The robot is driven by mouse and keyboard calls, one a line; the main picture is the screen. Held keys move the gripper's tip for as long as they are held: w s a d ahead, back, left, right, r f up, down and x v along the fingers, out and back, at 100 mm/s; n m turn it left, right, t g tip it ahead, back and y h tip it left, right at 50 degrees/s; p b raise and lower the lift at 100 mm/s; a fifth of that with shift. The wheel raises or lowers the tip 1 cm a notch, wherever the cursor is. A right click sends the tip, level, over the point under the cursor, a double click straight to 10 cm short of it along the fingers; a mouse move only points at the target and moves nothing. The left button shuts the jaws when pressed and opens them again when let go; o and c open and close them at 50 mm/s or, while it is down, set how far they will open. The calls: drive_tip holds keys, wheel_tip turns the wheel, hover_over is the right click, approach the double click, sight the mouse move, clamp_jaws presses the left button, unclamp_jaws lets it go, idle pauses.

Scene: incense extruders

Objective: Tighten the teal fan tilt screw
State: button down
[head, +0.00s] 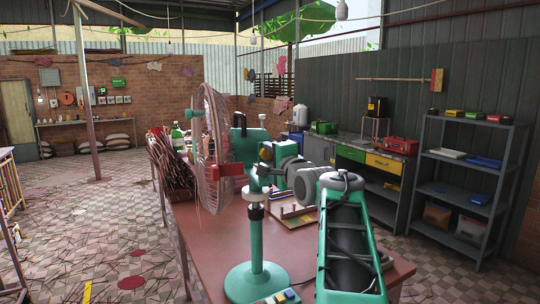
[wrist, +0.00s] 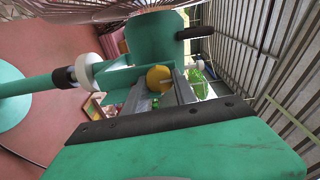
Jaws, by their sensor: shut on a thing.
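The teal fan (head: 257,236) stands on the reddish table, its round pink wire guard (head: 208,130) facing left. Its tilt screw has a round yellow knob (head: 266,153), at the joint between pole and motor housing. My gripper (head: 268,164) reaches in from the right at that joint. In the wrist view the yellow knob (wrist: 158,78) sits between the grey fingers of my gripper (wrist: 163,90), which is shut on it. The teal motor housing (wrist: 155,38) is just beyond, and the pole (wrist: 35,86) runs left. The knob's far side is hidden.
The reddish table (head: 200,225) has clear room left of the fan base. A bundle of brown sticks (head: 172,165) and a green bottle (head: 177,135) stand behind the guard. A grey shelf (head: 468,180) and a counter with drawers (head: 368,158) stand at right.

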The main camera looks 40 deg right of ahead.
idle(0.3)
drive_tip(key=c, duration=1)
unclamp_jaws()
drive_tip(key=b+v, duration=0.2)
drive_tip(key=v, duration=0.5)
drive_tip(key=shift+s, duration=0.4)
drive_tip(key=shift+a, duration=0.1)
